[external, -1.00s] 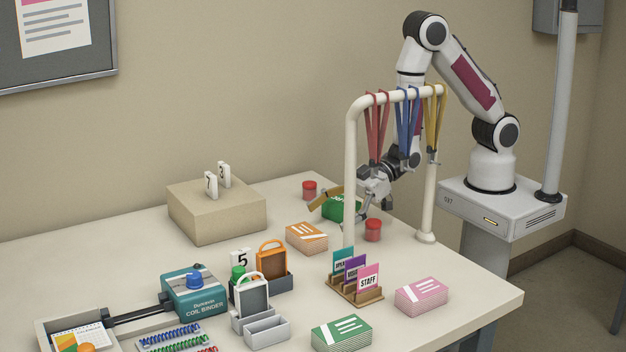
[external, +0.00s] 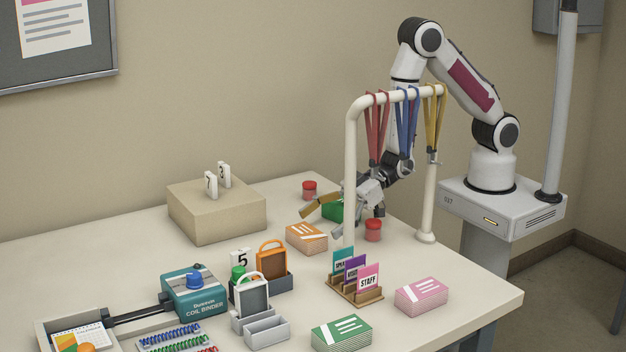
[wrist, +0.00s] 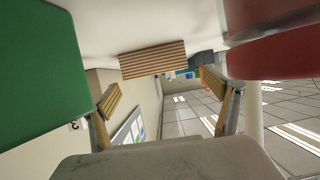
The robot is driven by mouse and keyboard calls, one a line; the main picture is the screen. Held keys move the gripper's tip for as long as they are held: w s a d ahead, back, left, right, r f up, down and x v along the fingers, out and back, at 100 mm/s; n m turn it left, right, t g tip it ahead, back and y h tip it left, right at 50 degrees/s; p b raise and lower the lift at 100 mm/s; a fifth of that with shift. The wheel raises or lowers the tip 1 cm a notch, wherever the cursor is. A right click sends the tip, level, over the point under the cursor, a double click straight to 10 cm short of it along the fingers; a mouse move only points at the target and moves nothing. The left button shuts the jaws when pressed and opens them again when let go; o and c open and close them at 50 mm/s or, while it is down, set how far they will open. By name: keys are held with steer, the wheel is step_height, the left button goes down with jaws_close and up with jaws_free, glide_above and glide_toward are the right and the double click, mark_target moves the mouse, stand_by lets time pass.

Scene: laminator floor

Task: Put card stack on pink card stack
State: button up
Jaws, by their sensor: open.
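An orange card stack (external: 307,238) lies on the table just left of the near post of the lanyard rack. The pink card stack (external: 421,295) lies near the table's right edge, with nothing on top. A green card stack (external: 342,333) lies at the front. My gripper (external: 322,217) is open and empty, low over the table behind the orange stack. In the wrist view, the open fingers of my gripper (wrist: 160,92) frame a striped stack edge (wrist: 152,60), apparently the orange stack, ahead of them.
The rack (external: 350,170) with hanging lanyards stands in front of my arm. A green object (external: 332,210) and a red jar (external: 373,230) are close beside my gripper. A badge holder (external: 357,290) stands between the orange and pink stacks. A beige box (external: 215,215) is at left.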

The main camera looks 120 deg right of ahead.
mark_target(303, 233)
stand_by(0.3)
steer(key=shift+d+x, duration=0.15)
steer(key=shift+x, duration=0.65)
steer(key=shift+d+x, duration=0.15)
steer(key=shift+x, duration=1.65)
steer(key=c, duration=1.4)
steer(key=shift+r, duration=0.1)
steer(key=shift+r, duration=4.95)
